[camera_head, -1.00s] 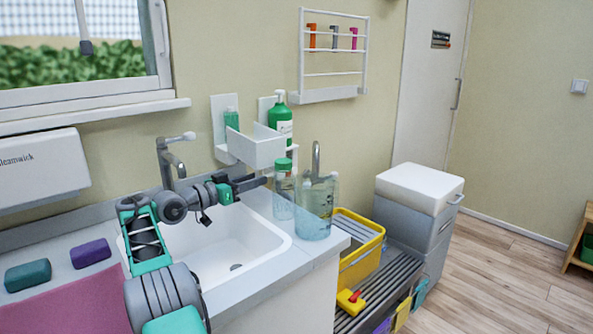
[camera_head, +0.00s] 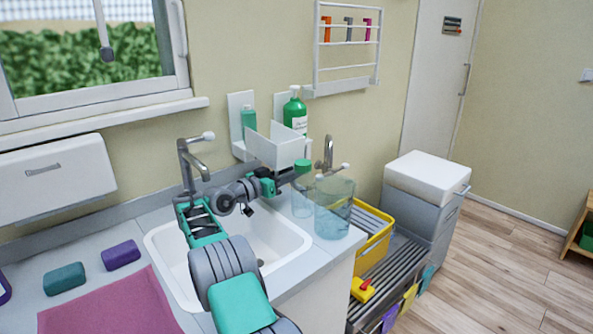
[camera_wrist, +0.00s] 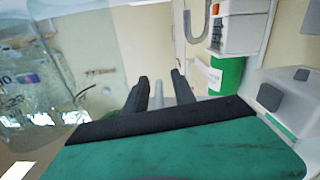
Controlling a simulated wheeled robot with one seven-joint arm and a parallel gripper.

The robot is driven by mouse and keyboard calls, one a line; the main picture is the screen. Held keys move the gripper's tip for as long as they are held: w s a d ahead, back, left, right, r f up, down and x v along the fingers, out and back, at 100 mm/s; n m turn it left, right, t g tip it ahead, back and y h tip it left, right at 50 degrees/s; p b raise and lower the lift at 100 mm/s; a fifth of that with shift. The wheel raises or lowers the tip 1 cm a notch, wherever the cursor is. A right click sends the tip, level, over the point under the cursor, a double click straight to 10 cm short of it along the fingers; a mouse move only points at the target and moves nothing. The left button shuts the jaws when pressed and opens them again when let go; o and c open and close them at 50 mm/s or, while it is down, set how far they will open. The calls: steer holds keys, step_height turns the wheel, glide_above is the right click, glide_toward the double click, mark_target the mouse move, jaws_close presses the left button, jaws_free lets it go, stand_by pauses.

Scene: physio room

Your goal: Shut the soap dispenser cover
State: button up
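The soap dispenser (camera_head: 241,103) is on the wall above the sink, a white back plate with a teal bottle (camera_head: 249,122) in front of it. Its white box-like cover (camera_head: 275,150) hangs open, tilted out and down from the plate. My gripper (camera_head: 290,178) is just below the cover, over the sink's back right rim, pointing right. Contact with the cover cannot be made out. In the wrist view its two dark fingers (camera_wrist: 160,82) stand apart with nothing clearly held between them.
A green pump bottle (camera_head: 295,110) stands right of the dispenser. A clear green-capped bottle (camera_head: 302,195) and a clear jug (camera_head: 333,210) stand on the counter close to my gripper. A tap (camera_head: 188,160) rises behind the sink (camera_head: 166,262). A wire rack (camera_head: 346,72) hangs above right.

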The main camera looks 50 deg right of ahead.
steer(key=shift+c, duration=0.4)
steer(key=shift+s, duration=0.1)
jaws_close()
steer(key=shift+r, duration=0.1)
stand_by(0.8)
